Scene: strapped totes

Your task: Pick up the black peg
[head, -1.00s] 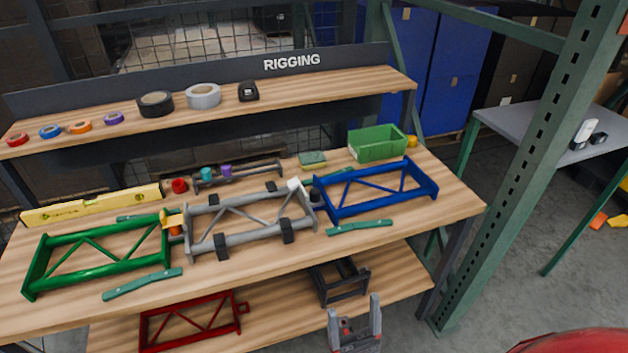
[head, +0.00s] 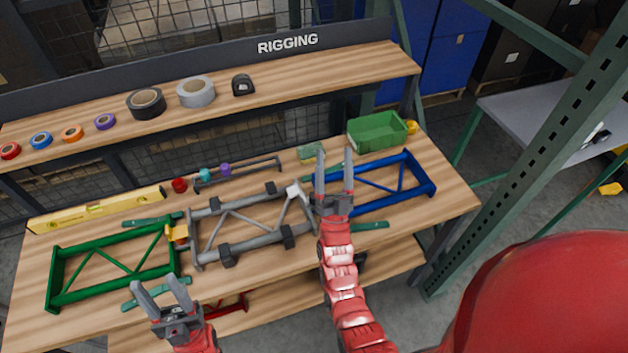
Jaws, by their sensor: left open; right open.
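The black peg, seen earlier standing between the grey and blue frames, is not visible now. My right gripper covers that spot in the head view. My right gripper (head: 334,162) is open and empty, fingers pointing away over the gap between the grey frame (head: 253,250) and the blue frame (head: 428,189). Its height above the table cannot be told. My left gripper (head: 156,284) is open and empty in front of the green frame (head: 120,290), near the table's front edge.
Teal (head: 205,175), purple (head: 225,170) and red (head: 180,185) pegs stand at the back near a dark rack. A green bin (head: 377,130) is at the back right. A yellow level (head: 95,211) lies at the left. Tape rolls line the upper shelf.

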